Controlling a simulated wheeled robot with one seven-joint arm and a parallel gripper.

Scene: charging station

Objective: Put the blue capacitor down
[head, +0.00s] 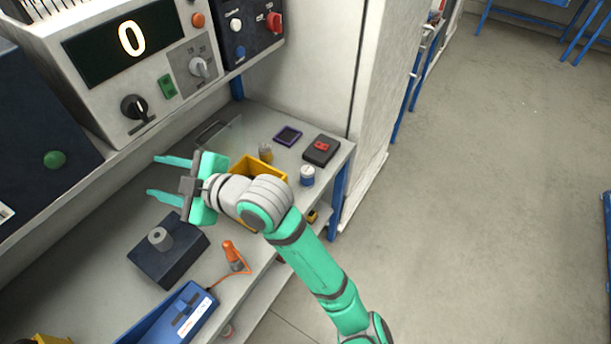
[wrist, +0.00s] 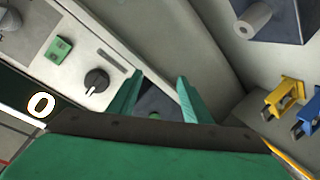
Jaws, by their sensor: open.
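The blue capacitor (head: 308,175), a small cylinder with a pale top and a blue band, stands upright on the bench top near its right front edge. My gripper (head: 154,176) is well to its left, raised over the bench and pointing left toward the machine. It is open, with nothing seen between its fingers. In the wrist view, my gripper (wrist: 157,97) also shows its two green fingers apart, in front of the control panel. The capacitor does not show in that view.
A yellow bin (head: 272,167), partly hidden by my wrist, and a yellowish cylinder (head: 265,152) are near the capacitor. A black box with a red switch (head: 321,149) lies behind it. A dark block (head: 167,250), orange-tipped tool (head: 233,253) and blue device (head: 180,315) occupy the front left.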

